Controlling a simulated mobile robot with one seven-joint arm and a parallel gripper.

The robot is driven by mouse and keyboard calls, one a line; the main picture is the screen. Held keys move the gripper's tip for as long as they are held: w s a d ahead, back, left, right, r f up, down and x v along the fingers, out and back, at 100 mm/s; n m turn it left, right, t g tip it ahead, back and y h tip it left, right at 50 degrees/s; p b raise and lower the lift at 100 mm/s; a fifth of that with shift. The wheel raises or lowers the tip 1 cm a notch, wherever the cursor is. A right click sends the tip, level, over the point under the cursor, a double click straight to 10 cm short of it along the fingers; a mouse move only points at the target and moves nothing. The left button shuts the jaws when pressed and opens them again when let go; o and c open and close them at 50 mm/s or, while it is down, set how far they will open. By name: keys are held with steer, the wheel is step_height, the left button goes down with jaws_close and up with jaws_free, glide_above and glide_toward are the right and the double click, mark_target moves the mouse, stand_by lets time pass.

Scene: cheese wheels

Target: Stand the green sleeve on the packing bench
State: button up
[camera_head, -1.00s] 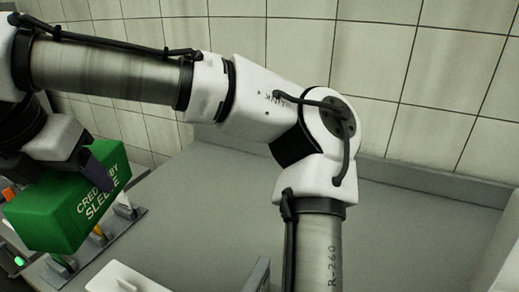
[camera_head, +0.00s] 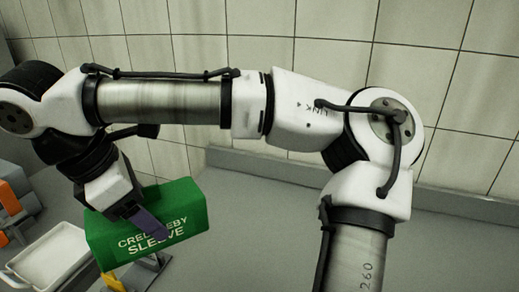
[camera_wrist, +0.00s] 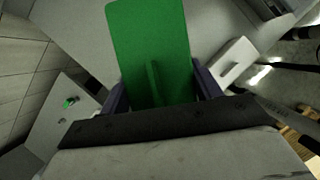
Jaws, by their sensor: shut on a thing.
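The green sleeve (camera_head: 182,208) is a box-shaped block with white lettering, partly readable as "SLEEVE". My gripper (camera_head: 150,226) is shut on it, with one dark purple finger showing across its lettered face. The sleeve is held in the air, tilted a little, at the left of the head view. In the wrist view the sleeve (camera_wrist: 150,40) stretches away from the jaws, with a finger at each side of it. A grey surface (camera_head: 265,215), perhaps the packing bench, spreads behind and to the right of the sleeve.
A white tray (camera_head: 50,258) lies at the lower left. Orange items (camera_head: 10,200) stand at the left edge. A stand with a yellow part (camera_head: 128,272) shows below the sleeve. The tiled wall (camera_head: 240,30) closes the back. The grey surface looks clear.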

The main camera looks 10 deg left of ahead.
steer(key=w+d+m+g+h+p, duration=0.15)
steer(key=d+m+g, duration=0.25)
steer(key=d+m, duration=0.7)
steer(key=f, duration=2)
steer(key=shift+s+a+f, duration=0.1)
steer(key=shift+s+f, duration=0.1)
steer(key=shift+f, duration=0.05)
steer(key=shift+f, duration=0.1)
steer(key=o, duration=1)
steer(key=v, duration=1.2)
steer(key=shift+w, duration=0.1)
